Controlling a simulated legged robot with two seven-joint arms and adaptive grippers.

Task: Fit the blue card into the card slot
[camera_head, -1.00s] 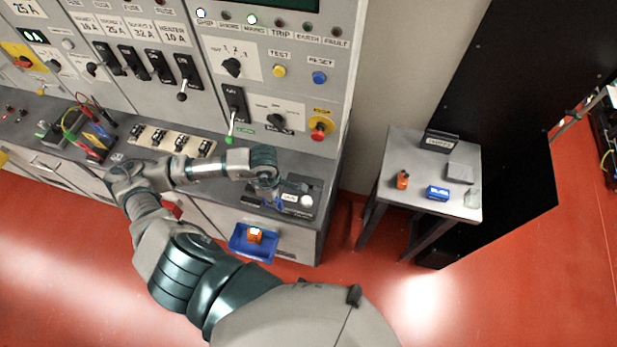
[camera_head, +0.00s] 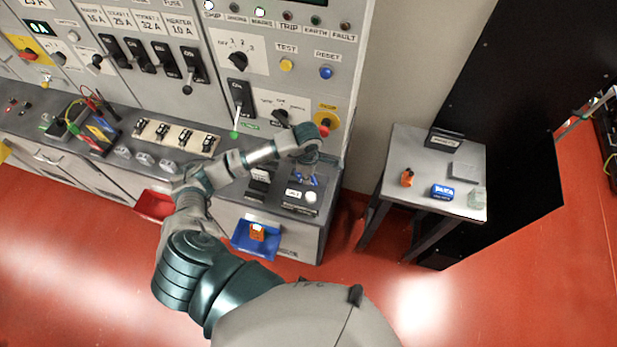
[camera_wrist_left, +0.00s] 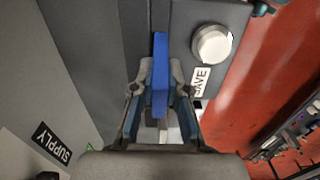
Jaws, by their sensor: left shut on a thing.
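My left gripper (camera_head: 308,181) hangs over the dark unit (camera_head: 296,208) at the right end of the bench. In the left wrist view the gripper (camera_wrist_left: 160,100) is shut on the blue card (camera_wrist_left: 160,62), which stands out lengthwise between its fingers. In the head view the card is only small blue bits, hard to tell from the gripper. The unit also shows in the wrist view (camera_wrist_left: 187,20), with a round white button (camera_wrist_left: 212,43) and a SAVE label beside the card. I cannot make out the card slot. My right gripper is not in view.
The switch panel (camera_head: 262,95) rises behind the bench. A blue bin (camera_head: 240,242) with an orange item and a red bin (camera_head: 150,206) hang at the bench front. A side table (camera_head: 410,150) with small items stands at right, past a floor gap.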

